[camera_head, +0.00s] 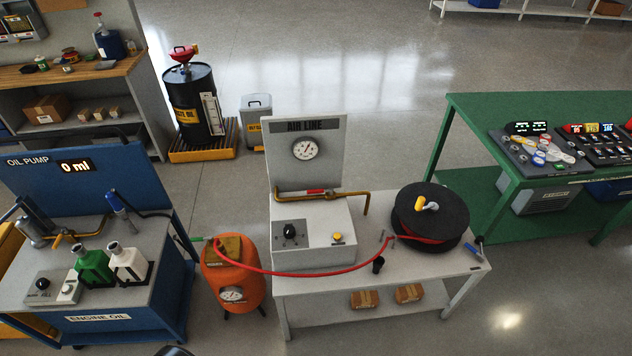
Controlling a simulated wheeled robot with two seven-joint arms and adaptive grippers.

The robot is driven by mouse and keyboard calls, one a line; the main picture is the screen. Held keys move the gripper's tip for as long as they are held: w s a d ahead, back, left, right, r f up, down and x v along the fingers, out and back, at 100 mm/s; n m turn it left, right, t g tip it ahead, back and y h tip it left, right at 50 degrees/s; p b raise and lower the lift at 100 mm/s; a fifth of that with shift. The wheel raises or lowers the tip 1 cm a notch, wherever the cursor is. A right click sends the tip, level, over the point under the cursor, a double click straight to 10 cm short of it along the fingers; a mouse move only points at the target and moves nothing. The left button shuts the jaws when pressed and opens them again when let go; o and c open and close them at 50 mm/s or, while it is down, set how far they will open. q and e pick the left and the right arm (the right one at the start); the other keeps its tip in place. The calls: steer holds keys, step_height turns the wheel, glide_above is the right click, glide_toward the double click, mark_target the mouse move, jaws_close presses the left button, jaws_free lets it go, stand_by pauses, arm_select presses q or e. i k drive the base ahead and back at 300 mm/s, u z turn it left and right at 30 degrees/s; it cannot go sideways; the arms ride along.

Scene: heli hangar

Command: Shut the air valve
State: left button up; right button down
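The air line station (333,160) is a white bench with an upright panel marked AIR LINE and a round gauge (305,149). A brass pipe (348,194) runs across below the gauge and bends down at its right end. A small red handle (316,191) sits on this pipe and appears to lie along it. Below are a box with a black knob (290,231) and a yellow button (337,237). A red hose (310,273) runs from the black reel (430,212) to the orange tank (232,272).
The blue oil pump station (80,165) stands at left, with green and white bottles. A green table (470,130) with instruments is at right. A black drum (190,105) stands behind. The grey floor (360,75) behind the bench is clear.

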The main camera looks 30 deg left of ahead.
mark_target(319, 192)
steer(key=i, duration=0.5)
steer(key=u, duration=2.35)
